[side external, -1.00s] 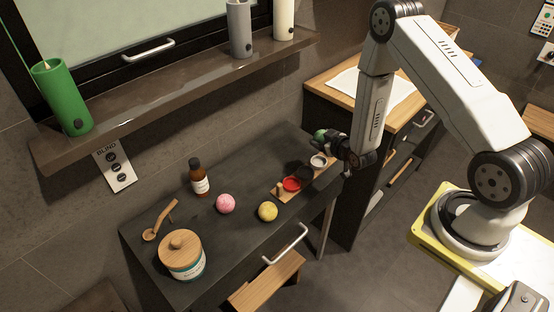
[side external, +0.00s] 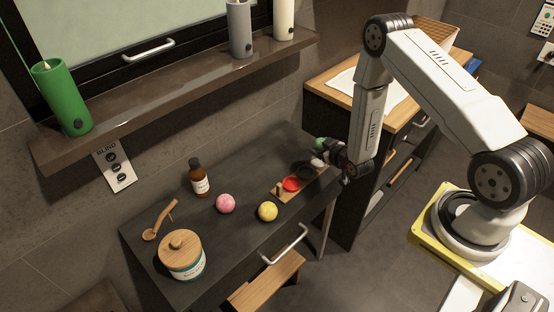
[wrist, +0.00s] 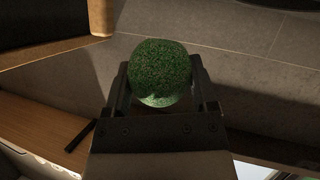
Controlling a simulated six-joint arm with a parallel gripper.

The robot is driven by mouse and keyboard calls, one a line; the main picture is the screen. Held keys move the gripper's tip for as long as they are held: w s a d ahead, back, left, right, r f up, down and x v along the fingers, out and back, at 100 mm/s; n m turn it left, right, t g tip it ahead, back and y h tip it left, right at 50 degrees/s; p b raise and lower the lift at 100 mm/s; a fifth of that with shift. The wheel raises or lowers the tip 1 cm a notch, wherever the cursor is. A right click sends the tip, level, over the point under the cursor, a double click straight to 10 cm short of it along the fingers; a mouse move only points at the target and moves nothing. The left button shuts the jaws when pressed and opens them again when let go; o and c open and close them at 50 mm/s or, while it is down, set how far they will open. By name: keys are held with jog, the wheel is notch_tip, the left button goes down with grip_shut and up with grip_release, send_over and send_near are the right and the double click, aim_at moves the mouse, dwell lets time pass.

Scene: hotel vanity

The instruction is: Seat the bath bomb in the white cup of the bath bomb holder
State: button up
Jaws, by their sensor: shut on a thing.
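The green bath bomb (side external: 320,144) is between the fingers of my gripper (side external: 323,147), which is shut on it. In the wrist view the green bath bomb (wrist: 160,70) shows round and speckled between the two dark fingers of my gripper (wrist: 160,88). The bath bomb holder (side external: 282,195) is a wooden strip on the dark vanity, with a red cup (side external: 291,184), a black cup (side external: 304,169) and a white cup (side external: 316,162). The bath bomb appears just above the white cup in the side view, partly hiding it; whether they touch I cannot tell.
A yellow bath bomb (side external: 267,211) and a pink one (side external: 226,203) lie left of the holder on the vanity top (side external: 240,175).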

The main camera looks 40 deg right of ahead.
aim_at(320, 165)
jog(key=shift+f, duration=2.1)
jog(key=shift+f, duration=0.2)
jog(key=o, duration=1.2)
jog(key=shift+s, duration=0.15)
jog(key=shift+v, duration=3.8)
jog(key=shift+r, duration=0.15)
